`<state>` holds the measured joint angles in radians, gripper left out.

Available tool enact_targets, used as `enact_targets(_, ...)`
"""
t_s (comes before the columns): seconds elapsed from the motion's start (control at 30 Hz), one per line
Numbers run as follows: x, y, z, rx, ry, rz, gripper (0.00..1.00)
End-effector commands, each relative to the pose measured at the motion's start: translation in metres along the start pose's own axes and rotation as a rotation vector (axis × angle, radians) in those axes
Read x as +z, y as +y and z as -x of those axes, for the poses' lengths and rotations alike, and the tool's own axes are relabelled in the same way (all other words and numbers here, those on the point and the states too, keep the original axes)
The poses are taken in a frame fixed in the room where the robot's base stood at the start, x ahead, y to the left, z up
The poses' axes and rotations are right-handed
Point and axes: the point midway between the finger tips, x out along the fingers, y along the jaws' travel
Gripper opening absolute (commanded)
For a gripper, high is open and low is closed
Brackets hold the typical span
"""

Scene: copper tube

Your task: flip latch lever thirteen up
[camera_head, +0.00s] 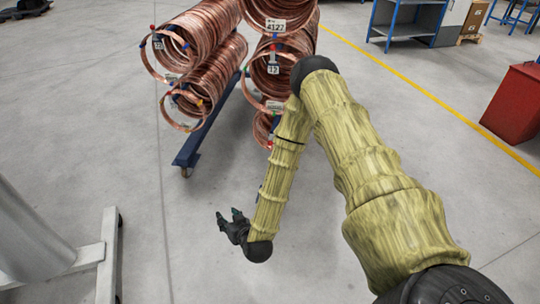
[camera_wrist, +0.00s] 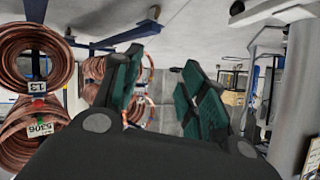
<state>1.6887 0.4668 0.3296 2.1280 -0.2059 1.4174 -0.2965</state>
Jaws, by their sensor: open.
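Copper tube coils (camera_head: 205,85) hang stacked on a rack, with small numbered tags and coloured tips at their ends. A tag at the upper left coil (camera_head: 158,45) is too small to read surely. In the wrist view a tag that seems to read 13 (camera_wrist: 37,87) sits on a coil at the left, with a red tip (camera_wrist: 38,103) close by. Which lever belongs to it, and its position, I cannot tell. My gripper (camera_head: 230,222) is open and empty, low over the floor, in front of the rack and apart from it. Its fingers (camera_wrist: 160,70) also show in the wrist view.
The rack's blue base beam (camera_head: 205,125) reaches toward me. A grey metal frame (camera_head: 95,255) stands at the lower left. A red cabinet (camera_head: 515,105) and a blue bench (camera_head: 405,30) are at the right. Open floor lies around my gripper.

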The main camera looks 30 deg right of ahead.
Motion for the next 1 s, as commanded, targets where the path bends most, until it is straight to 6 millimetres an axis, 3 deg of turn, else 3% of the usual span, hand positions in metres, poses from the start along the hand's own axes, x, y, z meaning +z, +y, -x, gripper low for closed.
enact_targets(0.03, 0.001, 0.014, -0.021, 0.022, 0.070, -0.010, 0.42)
enact_targets(0.1, -0.015, 0.030, -0.038, 0.055, 0.172, -0.015, 0.42)
enact_targets(0.37, -0.072, 0.109, -0.079, 0.228, 0.544, -0.024, 0.42)
enact_targets(0.5, -0.098, 0.155, -0.083, 0.337, 0.719, -0.022, 0.42)
enact_targets(0.7, -0.122, 0.202, -0.076, 0.457, 0.883, -0.015, 0.42)
enact_targets(1.0, -0.140, 0.221, -0.075, 0.501, 0.940, -0.011, 0.42)
